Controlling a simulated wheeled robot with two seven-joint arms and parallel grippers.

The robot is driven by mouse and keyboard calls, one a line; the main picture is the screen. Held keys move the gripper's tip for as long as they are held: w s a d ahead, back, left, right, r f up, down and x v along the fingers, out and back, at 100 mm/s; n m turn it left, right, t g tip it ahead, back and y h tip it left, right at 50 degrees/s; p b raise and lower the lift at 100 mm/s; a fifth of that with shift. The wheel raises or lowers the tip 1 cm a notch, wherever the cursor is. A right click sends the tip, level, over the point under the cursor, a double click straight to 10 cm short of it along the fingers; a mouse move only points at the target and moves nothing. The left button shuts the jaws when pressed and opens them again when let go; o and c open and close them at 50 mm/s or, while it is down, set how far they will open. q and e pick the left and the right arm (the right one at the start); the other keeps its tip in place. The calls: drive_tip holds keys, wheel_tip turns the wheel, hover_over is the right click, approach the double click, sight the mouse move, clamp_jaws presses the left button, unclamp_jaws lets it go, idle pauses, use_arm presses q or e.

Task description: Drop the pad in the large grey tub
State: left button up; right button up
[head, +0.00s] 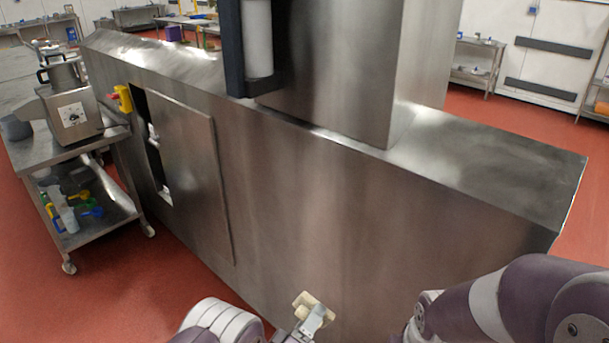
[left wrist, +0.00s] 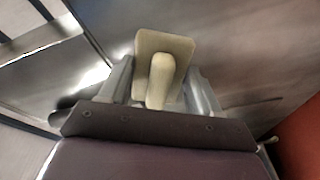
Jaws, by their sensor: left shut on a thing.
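The pad (head: 316,301), a pale beige plate with a rounded grip, is held in my left gripper (head: 310,320) low in the middle of the head view. In the left wrist view the pad (left wrist: 178,46) sits between the two fingers of my left gripper (left wrist: 163,88), which are shut on its grip. A small part of a grey tub-like vessel (head: 14,129) shows on the cart at the far left; I cannot tell whether it is the large grey tub. My right arm shows at the right, but its gripper is out of view.
A large steel machine body (head: 330,210) fills the middle, close in front of my left gripper. Its door panel (head: 192,160) stands at the left. A steel cart (head: 100,210) beside it carries a countertop machine (head: 72,112) and small items below. Red floor is clear at the left.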

use_arm(q)
drive_tip(key=a+f+n+t+y+b, duration=0.1)
drive_tip(key=a+f+n+y+b, duration=0.2)
drive_tip(key=a+f, duration=0.4)
drive_tip(key=a+f+n+t+y+b, duration=0.1)
drive_tip(key=a+f+n+y+b, duration=0.2)
drive_tip(key=a, duration=1)
wheel_tip(320, 180, down, 6)
drive_tip(key=y+b, duration=0.2)
drive_tip(key=shift+s+a+r+y, duration=0.25)
drive_tip(key=shift+s+y, duration=0.15)
use_arm(e)
wheel_tip(320, 180, down, 10)
drive_tip(key=shift+d, duration=0.15)
drive_tip(key=shift+s, duration=0.1)
